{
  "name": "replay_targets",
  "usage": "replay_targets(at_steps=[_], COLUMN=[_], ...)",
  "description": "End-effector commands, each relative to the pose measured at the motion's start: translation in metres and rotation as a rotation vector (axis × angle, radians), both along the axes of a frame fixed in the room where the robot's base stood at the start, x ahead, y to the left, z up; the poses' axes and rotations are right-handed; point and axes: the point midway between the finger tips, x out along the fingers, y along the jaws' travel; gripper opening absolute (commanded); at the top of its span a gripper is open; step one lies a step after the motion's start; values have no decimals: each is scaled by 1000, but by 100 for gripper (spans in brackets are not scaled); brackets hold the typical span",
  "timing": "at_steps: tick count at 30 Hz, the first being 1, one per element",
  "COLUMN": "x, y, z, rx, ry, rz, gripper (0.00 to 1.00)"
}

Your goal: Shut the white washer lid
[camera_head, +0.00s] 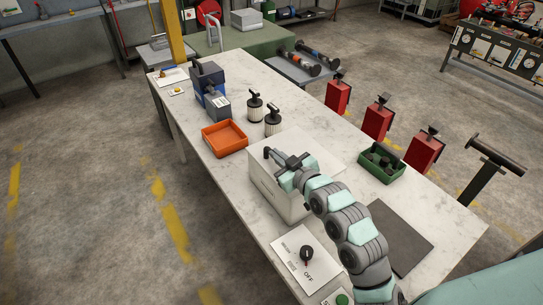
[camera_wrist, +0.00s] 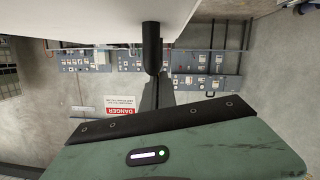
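The white washer (camera_head: 268,186) is a pale box on the workbench, at the middle of the head view. Its white lid (camera_head: 318,150) forms the top; I cannot tell whether it lies fully down. My gripper (camera_head: 277,154) is over the near-left part of the lid, and my arm hides the box's right side. Whether it touches the lid is unclear. In the wrist view a white surface (camera_wrist: 90,22), probably the lid, fills the top, with a black rounded bar (camera_wrist: 152,48) below its edge. The fingertips' gap cannot be made out.
An orange tray (camera_head: 224,139) and two dark-topped cylinders (camera_head: 255,107) stand behind the washer. A green bin (camera_head: 381,163) of dark parts is to its right. A switch panel (camera_head: 291,264) lies in front, and a dark mat (camera_head: 399,237) lies at front right.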

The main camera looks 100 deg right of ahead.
Motion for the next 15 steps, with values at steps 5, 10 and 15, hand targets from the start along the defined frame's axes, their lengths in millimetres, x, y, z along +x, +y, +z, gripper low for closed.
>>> replay_targets(at_steps=[5, 10, 15], x=[-1, -2, 0], y=[0, 1, 1], z=[-6, -7, -1], rx=[11, 14, 15], ry=[3, 2, 2], rz=[-3, -3, -2], gripper=[0, 0, 0])
